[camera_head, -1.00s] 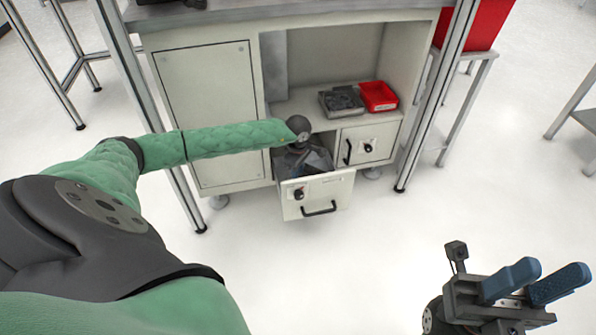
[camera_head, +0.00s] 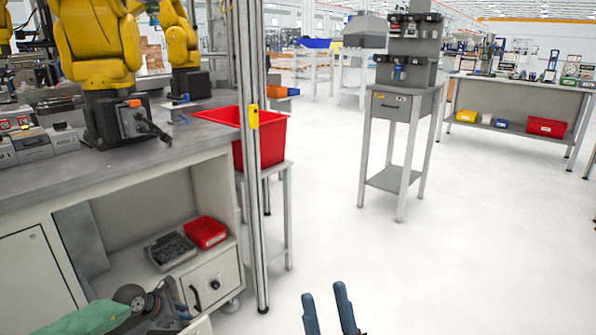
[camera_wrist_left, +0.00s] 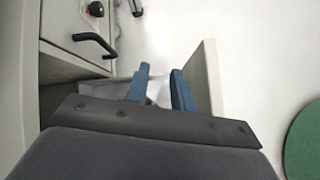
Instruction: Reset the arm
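My left arm (camera_head: 95,318), in green covering, reaches in at the bottom left of the head view to the pulled-out cabinet drawer. In the left wrist view, the blue fingers of my left gripper (camera_wrist_left: 161,92) point into the open drawer beside its front panel (camera_wrist_left: 212,80). A gap shows between them, with nothing visibly held. My right gripper (camera_head: 328,312) shows only its two blue fingers at the bottom edge of the head view. They are apart and empty, over bare floor.
A grey tray of dark parts (camera_head: 170,250) and a red bin (camera_head: 205,232) sit on the cabinet shelf. A metal post (camera_head: 257,200) stands at the cabinet's corner. Yellow robot arms (camera_head: 95,45) stand on the bench above. The floor (camera_head: 450,270) to the right is clear.

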